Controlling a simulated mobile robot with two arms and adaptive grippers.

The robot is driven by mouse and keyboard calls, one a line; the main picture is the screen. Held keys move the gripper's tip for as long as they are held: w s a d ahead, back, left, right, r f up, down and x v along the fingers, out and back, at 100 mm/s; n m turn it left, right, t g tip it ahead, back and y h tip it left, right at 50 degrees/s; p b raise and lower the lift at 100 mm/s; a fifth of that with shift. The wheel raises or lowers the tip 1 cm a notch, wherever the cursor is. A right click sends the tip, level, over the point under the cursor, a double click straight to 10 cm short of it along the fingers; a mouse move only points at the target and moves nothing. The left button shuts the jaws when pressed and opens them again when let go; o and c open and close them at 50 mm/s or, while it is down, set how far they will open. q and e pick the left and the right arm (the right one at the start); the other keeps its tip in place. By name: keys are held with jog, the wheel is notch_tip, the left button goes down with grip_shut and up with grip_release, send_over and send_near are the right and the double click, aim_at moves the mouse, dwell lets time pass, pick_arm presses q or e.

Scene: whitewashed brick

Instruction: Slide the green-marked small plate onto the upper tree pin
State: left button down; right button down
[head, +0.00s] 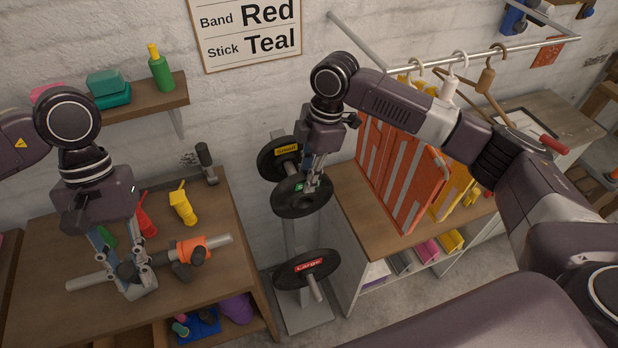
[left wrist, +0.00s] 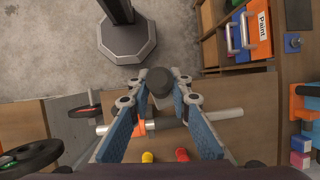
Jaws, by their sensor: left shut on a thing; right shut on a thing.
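The green-marked small plate (head: 309,206) is a dark disc, tilted, in front of and just below another dark disc with a yellow "Small" label (head: 286,150). My right gripper (head: 313,182) is shut on its upper right edge. A dark disc with a red "Large" label (head: 308,266) sits on the lower pin (head: 316,289) of the pale tree. My left gripper (head: 138,283) is shut over the left bench; a dark round-ended piece (left wrist: 160,82) shows between its fingers in the left wrist view.
A grey pipe (head: 217,243) with an orange clamp lies on the left bench (head: 225,208). Red and yellow tools (head: 183,205) lie behind. Orange panels (head: 395,165) hang from a rail right of the tree, over a second bench (head: 350,195). A shelf (head: 150,100) is on the wall.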

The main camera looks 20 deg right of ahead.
pick_arm(q)
jog(key=shift+f+b, duration=0.4)
jog(key=shift+b, duration=0.05)
pick_arm(e)
jog(key=shift+w+a+r, duration=0.1)
jog(key=shift+w, duration=1.95)
jog(key=shift+w+a+r, duration=0.1)
jog(key=shift+w, duration=1.95)
jog(key=shift+w, duration=0.15)
jog(key=c, duration=2)
grip_release()
jog(key=shift+c, duration=0.2)
pick_arm(q)
jog(key=shift+s, duration=0.15)
pick_arm(e)
jog(key=o, duration=0.4)
jog(key=shift+s, duration=0.2)
jog(key=shift+c, duration=0.2)
jog(key=shift+f, duration=0.15)
